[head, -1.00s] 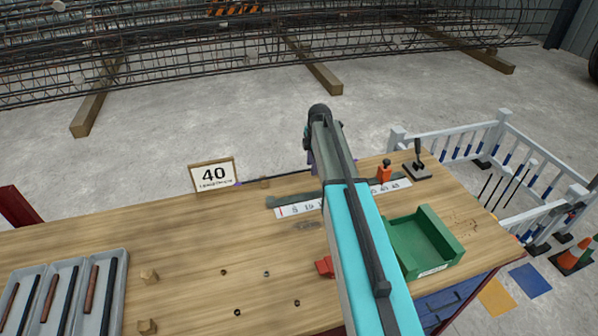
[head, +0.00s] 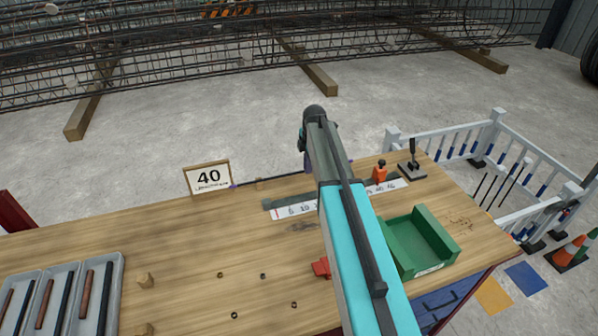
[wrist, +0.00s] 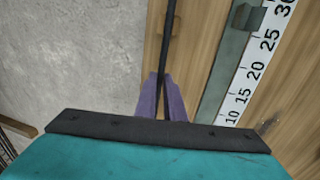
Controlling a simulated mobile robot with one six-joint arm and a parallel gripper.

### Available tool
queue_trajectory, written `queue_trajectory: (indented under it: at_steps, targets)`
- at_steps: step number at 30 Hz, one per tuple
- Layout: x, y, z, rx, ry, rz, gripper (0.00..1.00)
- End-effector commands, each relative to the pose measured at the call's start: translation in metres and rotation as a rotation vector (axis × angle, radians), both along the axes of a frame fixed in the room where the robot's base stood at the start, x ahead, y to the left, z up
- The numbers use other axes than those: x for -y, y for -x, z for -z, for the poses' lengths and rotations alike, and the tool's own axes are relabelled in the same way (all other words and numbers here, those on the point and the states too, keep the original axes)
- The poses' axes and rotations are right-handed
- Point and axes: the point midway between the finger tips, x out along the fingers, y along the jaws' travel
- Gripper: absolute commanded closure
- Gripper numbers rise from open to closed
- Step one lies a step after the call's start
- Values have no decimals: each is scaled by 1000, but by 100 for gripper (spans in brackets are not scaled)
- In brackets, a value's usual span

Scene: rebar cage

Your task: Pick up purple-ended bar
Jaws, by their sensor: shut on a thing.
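The thin dark bar (head: 278,180) with a purple end (head: 233,186) lies along the back edge of the wooden bench, beside the "40" sign. Its right part passes behind my arm. In the wrist view the bar (wrist: 170,28) runs down between the purple fingers of my gripper (wrist: 163,98). My gripper is shut on the bar. In the head view the fingers (head: 308,162) are mostly hidden by my arm. I cannot tell whether the bar is clear of the bench.
The "40" sign (head: 208,178) and a small wooden block (head: 259,183) stand by the bar. A ruler (head: 293,210) lies in front of it. A green tray (head: 452,248), an orange-red piece (head: 380,173) and a black lever (head: 412,158) are right. Grey trays (head: 118,272) are left.

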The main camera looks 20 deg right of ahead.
Motion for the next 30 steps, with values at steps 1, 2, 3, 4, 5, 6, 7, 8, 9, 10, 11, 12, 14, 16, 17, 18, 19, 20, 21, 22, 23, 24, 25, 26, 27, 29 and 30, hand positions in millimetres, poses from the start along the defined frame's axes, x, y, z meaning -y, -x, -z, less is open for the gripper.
queue_trajectory:
  at_steps: [1,2,3,4,5,6,7,8,9,10,11,12,14,16,17,18,19,20,21,22,23,24,25,26,27,29,30]
  targets:
    - [0,0,-1,1,0,0,100]
    - [0,0,-1,1,0,0,100]
    - [0,0,-1,1,0,0,100]
    - [0,0,-1,1,0,0,100]
    - [0,0,-2,1,0,0,100]
    - [0,0,-3,1,0,0,100]
    - [0,-1,-3,2,0,0,100]
    - [0,-1,-5,2,0,0,100]
    - [0,-1,-6,3,0,0,100]
    - [0,-1,-8,3,0,0,100]
    - [0,-1,-10,3,0,0,100]
    - [0,-1,-12,3,0,0,100]
    - [0,-1,-16,2,0,0,100]
    - [0,-1,-21,3,0,0,100]
    - [0,-1,-24,3,0,0,100]
    - [0,-1,-28,3,0,0,100]
    - [0,-1,-30,3,0,0,100]
    - [0,-1,-33,2,0,0,100]
    - [0,0,-36,2,0,0,100]
    - [1,6,-35,2,0,1,100]
    - [2,9,-35,2,0,1,100]
    - [3,14,-35,2,0,1,100]
    - [3,17,-36,2,0,1,100]
    - [4,21,-36,2,0,1,100]
    - [5,25,-36,2,0,1,100]
    - [7,33,-37,2,0,1,100]
    - [8,38,-37,1,0,1,100]
